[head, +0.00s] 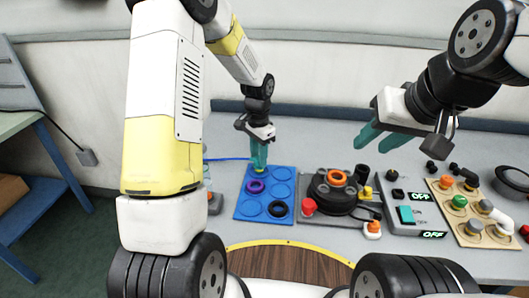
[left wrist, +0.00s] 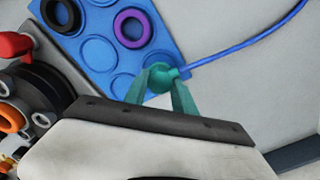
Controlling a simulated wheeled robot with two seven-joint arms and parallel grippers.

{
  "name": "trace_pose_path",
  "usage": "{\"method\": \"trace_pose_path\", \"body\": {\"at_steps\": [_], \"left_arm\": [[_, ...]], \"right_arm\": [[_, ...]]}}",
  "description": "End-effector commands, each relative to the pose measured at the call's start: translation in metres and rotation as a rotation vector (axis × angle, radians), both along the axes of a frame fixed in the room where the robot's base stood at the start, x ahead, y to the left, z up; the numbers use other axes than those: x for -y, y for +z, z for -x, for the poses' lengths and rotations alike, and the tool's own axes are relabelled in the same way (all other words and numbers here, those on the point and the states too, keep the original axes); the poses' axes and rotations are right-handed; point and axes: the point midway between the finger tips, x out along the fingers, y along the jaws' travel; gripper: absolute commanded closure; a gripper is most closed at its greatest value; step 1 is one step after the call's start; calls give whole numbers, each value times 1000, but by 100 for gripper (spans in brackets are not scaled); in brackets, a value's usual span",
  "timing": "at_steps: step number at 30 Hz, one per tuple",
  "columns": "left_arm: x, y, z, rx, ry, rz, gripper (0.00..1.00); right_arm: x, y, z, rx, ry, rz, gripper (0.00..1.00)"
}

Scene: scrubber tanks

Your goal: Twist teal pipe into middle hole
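My left gripper (head: 259,158) points down over the far edge of the blue mat (head: 243,212). In the left wrist view its teal fingers (left wrist: 166,90) close around the sides of a small round teal piece (left wrist: 162,74), which looks like the teal pipe's end. A blue hose (left wrist: 240,45) runs from this piece. The fingers hide much of it, and I cannot tell whether it rests on the mat. My right gripper (head: 381,137) is open and empty above the back of the table. I cannot make out which hole is the middle one.
The blue mat holds a purple ring (head: 256,186) and a black ring (head: 278,209). Right of it stand a black round device with an orange ring (head: 337,178), a grey switch box (head: 405,215) and a tan board (head: 470,231) with several coloured fittings.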

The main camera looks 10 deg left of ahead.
Motion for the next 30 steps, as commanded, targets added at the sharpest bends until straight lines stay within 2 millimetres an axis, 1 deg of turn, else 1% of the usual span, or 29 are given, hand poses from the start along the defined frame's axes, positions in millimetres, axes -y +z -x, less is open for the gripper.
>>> {"method": "trace_pose_path", "body": {"at_steps": [8,30], "left_arm": [[0,3,0,1,0,0,100],[0,47,-1,2,0,1,100]], "right_arm": [[0,0,0,0,0,0,64],[0,0,0,0,0,0,64]]}}
